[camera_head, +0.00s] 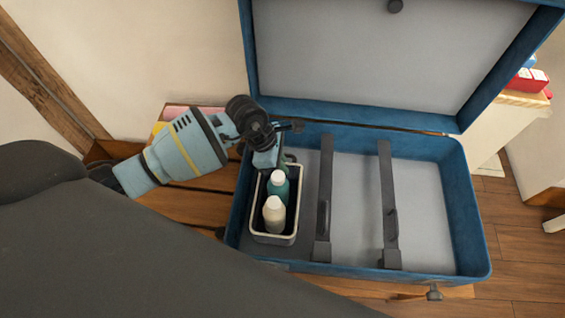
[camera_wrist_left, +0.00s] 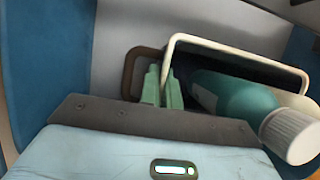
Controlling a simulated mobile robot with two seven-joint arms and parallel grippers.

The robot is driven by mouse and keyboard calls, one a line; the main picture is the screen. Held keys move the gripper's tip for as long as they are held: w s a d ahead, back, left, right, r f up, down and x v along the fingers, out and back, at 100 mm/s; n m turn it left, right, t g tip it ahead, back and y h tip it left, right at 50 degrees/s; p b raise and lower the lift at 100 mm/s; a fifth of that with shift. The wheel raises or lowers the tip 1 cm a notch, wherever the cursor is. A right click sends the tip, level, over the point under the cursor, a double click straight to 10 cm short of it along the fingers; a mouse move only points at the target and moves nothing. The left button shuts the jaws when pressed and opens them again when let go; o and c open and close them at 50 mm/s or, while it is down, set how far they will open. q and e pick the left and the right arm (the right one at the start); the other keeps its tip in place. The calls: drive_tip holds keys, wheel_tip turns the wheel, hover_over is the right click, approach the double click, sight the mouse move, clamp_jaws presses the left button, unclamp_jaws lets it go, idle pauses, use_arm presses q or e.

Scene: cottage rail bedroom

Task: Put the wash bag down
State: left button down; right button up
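The wash bag (camera_head: 273,239) is a dark, open-topped bag with a cream rim, inside the left end of the open blue suitcase (camera_head: 478,235). It holds a teal bottle (camera_head: 280,190) with a white cap and a cream bottle (camera_head: 273,217). My left gripper (camera_head: 283,160) is at the bag's far end. In the left wrist view its green fingers (camera_wrist_left: 162,88) are close together on either side of the bag's cream rim (camera_wrist_left: 235,48), beside a brown loop (camera_wrist_left: 128,72). The bag looks upright; I cannot tell whether its underside touches the suitcase floor. My right gripper is not in view.
Two dark straps (camera_head: 325,200) (camera_head: 388,205) cross the grey suitcase floor, which is otherwise clear right of the bag. The raised lid (camera_head: 370,60) stands behind. The suitcase rests on a wooden slatted surface (camera_head: 190,207). Red items (camera_head: 528,80) sit on furniture at right.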

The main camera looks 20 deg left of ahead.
use_arm(q)
drive_tip(key=shift+r, duration=0.1)
drive_tip(key=c, duration=2.1)
unclamp_jaws()
drive_tip(key=o, duration=0.5)
drive_tip(key=p+v, duration=0.1)
drive_tip(key=v, duration=1.1)
drive_tip(key=shift+p, duration=0.35)
